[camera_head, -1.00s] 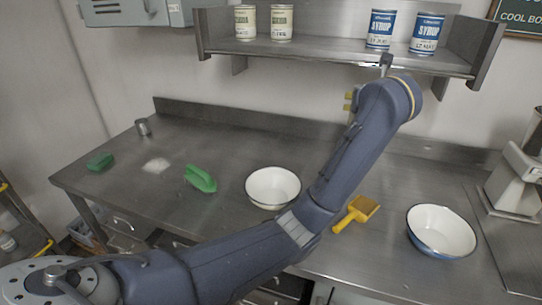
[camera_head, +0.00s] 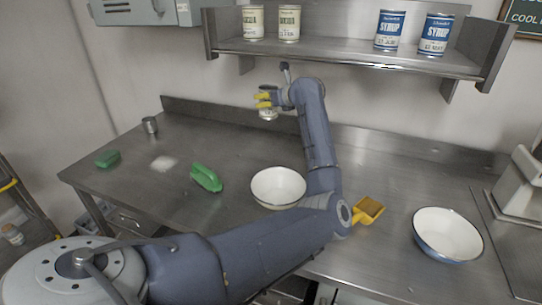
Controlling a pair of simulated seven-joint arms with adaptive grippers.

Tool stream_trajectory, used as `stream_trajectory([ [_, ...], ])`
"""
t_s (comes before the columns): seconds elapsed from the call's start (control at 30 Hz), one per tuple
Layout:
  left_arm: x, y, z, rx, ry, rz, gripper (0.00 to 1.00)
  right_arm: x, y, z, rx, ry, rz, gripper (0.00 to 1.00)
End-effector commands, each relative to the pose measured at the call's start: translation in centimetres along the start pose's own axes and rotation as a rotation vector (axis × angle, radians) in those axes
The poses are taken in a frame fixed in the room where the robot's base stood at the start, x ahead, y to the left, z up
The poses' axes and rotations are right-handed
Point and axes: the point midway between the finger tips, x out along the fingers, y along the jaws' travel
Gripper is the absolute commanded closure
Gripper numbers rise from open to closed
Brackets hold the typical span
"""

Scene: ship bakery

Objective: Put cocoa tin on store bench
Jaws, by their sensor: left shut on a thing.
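My left gripper (camera_head: 265,100) is in front of the back wall, below the left part of the shelf. Its yellow fingers are shut on a small pale tin (camera_head: 268,114), which looks upright above the rear of the steel bench (camera_head: 225,140). The fingers hide part of the tin and its label cannot be read, so I cannot tell from its print that it is the cocoa tin. My right gripper is not in view.
The wall shelf (camera_head: 340,57) holds two cream tins (camera_head: 289,24) and two blue syrup tins (camera_head: 435,35). On the bench are a white bowl (camera_head: 278,187), a blue-sided bowl (camera_head: 447,234), a green brush (camera_head: 206,178), a yellow brush (camera_head: 368,211) and a metal cup (camera_head: 150,125).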

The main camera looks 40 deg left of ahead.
Motion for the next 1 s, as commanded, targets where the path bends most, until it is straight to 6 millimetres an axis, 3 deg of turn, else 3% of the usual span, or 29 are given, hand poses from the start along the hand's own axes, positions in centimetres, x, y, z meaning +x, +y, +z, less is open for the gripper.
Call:
stream_trajectory([
  [0.2,3.0,-1.2,0.9,-0.012,0.001,0.022,0.84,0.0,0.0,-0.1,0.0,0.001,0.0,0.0],
  [0.47,4.1,-2.6,0.8,-0.007,-0.001,0.013,0.84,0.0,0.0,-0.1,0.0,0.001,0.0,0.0],
  [0.67,5.3,-2.9,-2.0,-0.002,0.001,0.013,0.84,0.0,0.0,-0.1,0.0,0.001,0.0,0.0],
  [1.0,8.3,-2.8,-8.8,-0.001,-0.001,0.013,0.84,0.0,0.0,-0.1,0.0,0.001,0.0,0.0],
])
